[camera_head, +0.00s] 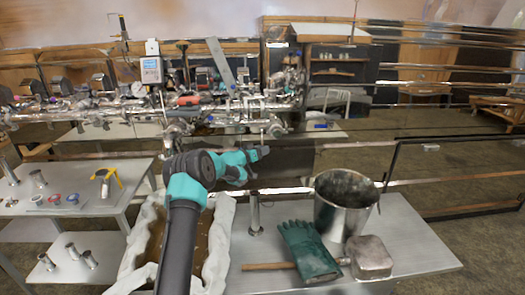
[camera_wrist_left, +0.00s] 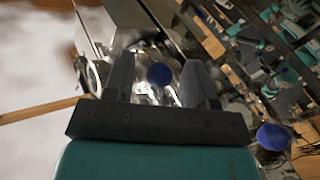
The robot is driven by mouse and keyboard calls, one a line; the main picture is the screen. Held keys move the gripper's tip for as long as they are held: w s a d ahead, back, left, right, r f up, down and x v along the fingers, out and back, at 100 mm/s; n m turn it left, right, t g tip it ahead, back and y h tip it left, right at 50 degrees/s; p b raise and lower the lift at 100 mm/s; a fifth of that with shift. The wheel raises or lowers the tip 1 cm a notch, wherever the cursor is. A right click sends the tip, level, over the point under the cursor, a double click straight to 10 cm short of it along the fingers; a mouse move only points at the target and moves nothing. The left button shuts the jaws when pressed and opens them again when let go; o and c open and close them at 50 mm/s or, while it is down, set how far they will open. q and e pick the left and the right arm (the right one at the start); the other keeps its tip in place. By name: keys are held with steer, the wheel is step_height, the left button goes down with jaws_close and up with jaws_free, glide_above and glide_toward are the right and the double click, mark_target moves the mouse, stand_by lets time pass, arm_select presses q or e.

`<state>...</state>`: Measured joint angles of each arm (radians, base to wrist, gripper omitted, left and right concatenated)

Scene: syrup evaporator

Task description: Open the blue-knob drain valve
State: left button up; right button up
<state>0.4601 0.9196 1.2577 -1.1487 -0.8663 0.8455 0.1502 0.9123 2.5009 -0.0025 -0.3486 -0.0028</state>
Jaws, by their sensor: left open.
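My left gripper (camera_wrist_left: 159,65) is open in the left wrist view, with one dark finger on each side. A round blue knob (camera_wrist_left: 159,75) shows between the fingers, in front of shiny metal fittings. I cannot tell how deep it lies between them or whether they touch it. A second blue knob (camera_wrist_left: 272,137) shows at the right, outside the fingers. In the head view, my left gripper (camera_head: 265,151) is small and dark near the metal valves at the front of the evaporator piping (camera_head: 240,110). The knob cannot be made out there. My right gripper is not in view.
A cloth-lined bin (camera_head: 226,235) stands beside my left arm. A side table (camera_head: 100,205) at left holds small fittings and yellow-handled pliers (camera_head: 105,182).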

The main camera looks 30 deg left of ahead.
arm_select(q)
steer(key=shift+w+d, duration=0.15)
steer(key=shift+w, duration=0.25)
jaws_close()
stand_by(0.4)
